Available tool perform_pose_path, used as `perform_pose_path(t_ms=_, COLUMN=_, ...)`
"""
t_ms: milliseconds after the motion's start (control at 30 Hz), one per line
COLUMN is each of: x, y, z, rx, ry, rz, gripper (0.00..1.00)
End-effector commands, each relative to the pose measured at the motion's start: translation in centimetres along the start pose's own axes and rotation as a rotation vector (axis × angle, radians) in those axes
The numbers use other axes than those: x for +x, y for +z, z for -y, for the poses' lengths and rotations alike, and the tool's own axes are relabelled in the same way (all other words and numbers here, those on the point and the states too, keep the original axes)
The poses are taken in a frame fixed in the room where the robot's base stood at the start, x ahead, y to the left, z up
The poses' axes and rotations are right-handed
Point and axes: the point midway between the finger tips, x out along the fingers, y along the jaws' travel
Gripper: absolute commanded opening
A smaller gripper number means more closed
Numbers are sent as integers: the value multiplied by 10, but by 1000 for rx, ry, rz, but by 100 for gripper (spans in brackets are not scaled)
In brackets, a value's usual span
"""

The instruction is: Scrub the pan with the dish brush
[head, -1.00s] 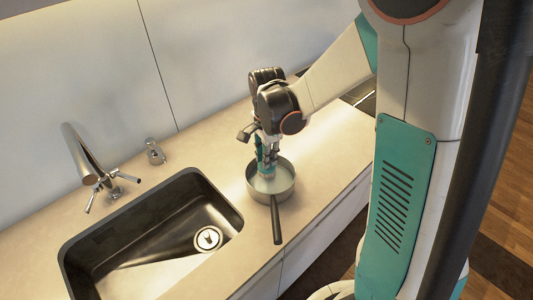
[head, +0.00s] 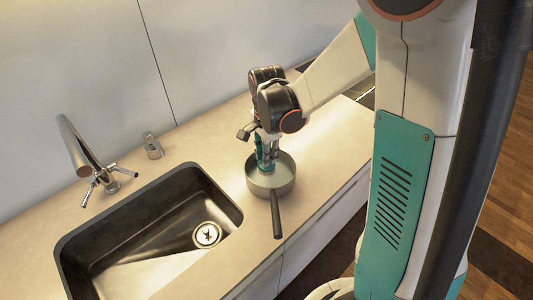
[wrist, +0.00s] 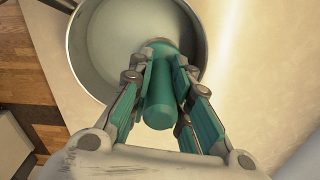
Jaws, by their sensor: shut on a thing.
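The pan (head: 284,179) is a round grey metal pan on the counter, right of the sink, with its dark handle (head: 277,216) toward the front edge. It also shows in the wrist view (wrist: 112,60). The dish brush has a teal handle (wrist: 160,98), held between the two fingers. My gripper (wrist: 160,88) is shut on it, above the pan. The brush's lower end is inside the pan, near one side wall. The bristles are mostly hidden, and I cannot tell whether they touch the pan floor.
A dark sink (head: 130,254) with a drain lies to the left of the pan. A metal faucet (head: 88,165) and a small dispenser (head: 152,146) stand behind it. The counter (head: 216,158) between pan and wall is clear. The counter's front edge is close to the pan handle.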

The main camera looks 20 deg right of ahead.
Motion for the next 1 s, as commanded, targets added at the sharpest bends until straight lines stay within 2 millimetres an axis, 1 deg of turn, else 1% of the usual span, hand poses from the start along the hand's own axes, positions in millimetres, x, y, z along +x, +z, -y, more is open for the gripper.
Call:
perform_pose_path(t_ms=667, x=13, y=0, z=0, rx=0, ry=0, rz=0, gripper=0)
perform_pose_path(t_ms=767, x=13, y=0, z=0, rx=0, ry=0, rz=0, gripper=0)
perform_pose_path(t_ms=1000, x=12, y=-10, z=-1, rx=1, ry=0, rz=0, gripper=0)
